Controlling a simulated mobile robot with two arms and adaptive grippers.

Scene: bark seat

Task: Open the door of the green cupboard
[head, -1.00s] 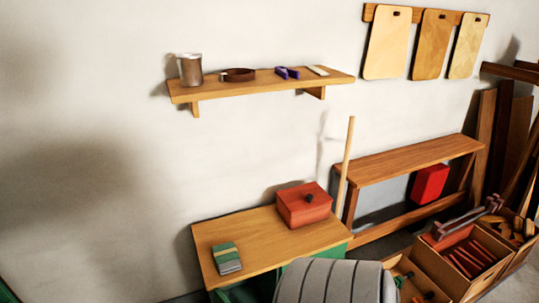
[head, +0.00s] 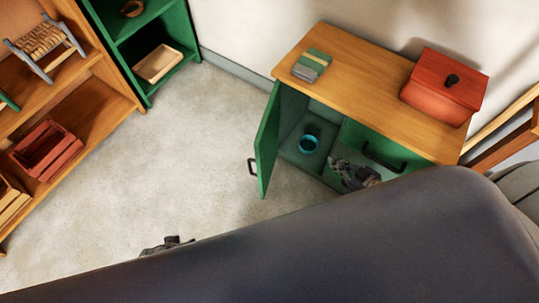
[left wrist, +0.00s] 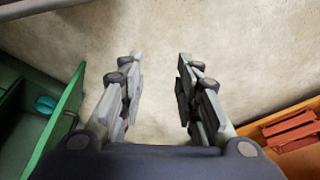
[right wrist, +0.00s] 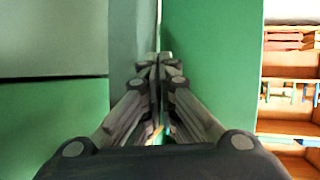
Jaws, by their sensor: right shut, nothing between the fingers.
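The green cupboard (head: 300,110) has a wooden top and stands against the wall. Its green door (head: 268,140), with a black handle (head: 252,167), is swung out at the left, showing the inside. A blue cup (head: 308,143) sits inside. My right gripper (head: 338,163) is shut and empty at the cupboard's front, right of the opening. In the right wrist view its closed fingertips (right wrist: 158,64) point along green panels; contact cannot be told. My left gripper (left wrist: 157,66) is open and empty above the floor; the door (left wrist: 60,125) shows left of it. My arm hides the cupboard's lower right.
A red box (head: 443,85) and a striped block stack (head: 311,66) lie on the cupboard top. A black drawer-type handle (head: 382,158) is on the green front beside the opening. Wooden shelves (head: 100,110) stand at the left. The floor (head: 190,150) between is clear.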

